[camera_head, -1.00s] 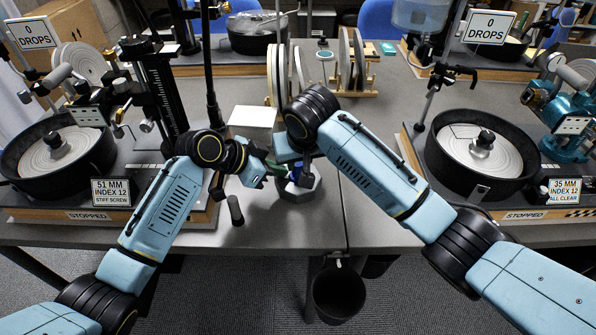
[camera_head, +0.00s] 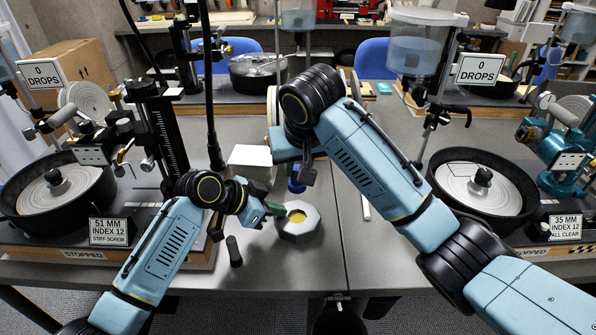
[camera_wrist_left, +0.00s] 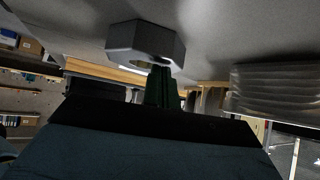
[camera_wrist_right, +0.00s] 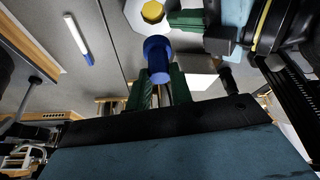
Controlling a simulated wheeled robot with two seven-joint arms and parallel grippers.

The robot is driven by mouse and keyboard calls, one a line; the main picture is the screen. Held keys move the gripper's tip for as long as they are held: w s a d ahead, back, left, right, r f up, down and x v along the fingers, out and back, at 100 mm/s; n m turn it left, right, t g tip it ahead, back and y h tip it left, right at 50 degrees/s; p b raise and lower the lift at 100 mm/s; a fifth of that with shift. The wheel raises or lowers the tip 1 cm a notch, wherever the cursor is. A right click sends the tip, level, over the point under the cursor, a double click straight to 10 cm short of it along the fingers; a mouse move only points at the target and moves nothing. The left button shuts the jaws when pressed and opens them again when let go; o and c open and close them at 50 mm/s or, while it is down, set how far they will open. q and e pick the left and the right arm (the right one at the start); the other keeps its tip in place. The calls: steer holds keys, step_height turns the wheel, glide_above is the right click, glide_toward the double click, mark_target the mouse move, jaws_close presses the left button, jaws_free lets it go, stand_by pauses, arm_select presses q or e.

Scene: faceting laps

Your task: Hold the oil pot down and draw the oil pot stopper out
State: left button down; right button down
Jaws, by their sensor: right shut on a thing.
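The oil pot (camera_head: 297,219) is a pale, many-sided block on the grey table, with a yellow opening in its top. It also shows in the left wrist view (camera_wrist_left: 145,41) and the right wrist view (camera_wrist_right: 133,15). My left gripper (camera_head: 275,208) is shut, its green fingertips at the pot's left edge; I cannot tell whether they touch it. The blue oil pot stopper (camera_wrist_right: 158,60) is between the green fingers of my right gripper (camera_wrist_right: 160,88), which is shut on it. In the head view the stopper (camera_head: 296,184) is clear of the pot, above and behind it.
A dark peg (camera_head: 233,250) stands left of the pot. A white pen with a blue end (camera_wrist_right: 76,38) lies to its right. A lap machine with a black pan stands on each side, left (camera_head: 58,190) and right (camera_head: 480,185). Discs on a wooden rack stand behind.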

mark_target(298, 169)
arm_select(q)
steer(key=shift+s+a+f, duration=0.1)
steer(key=shift+s+f, duration=0.05)
steer(key=shift+f, duration=0.2)
arm_select(e)
steer(key=c, duration=1.9)
jaws_free()
steer(key=shift+c, duration=1.3)
steer(key=shift+r, duration=3.2)
steer(key=shift+r, duration=0.1)
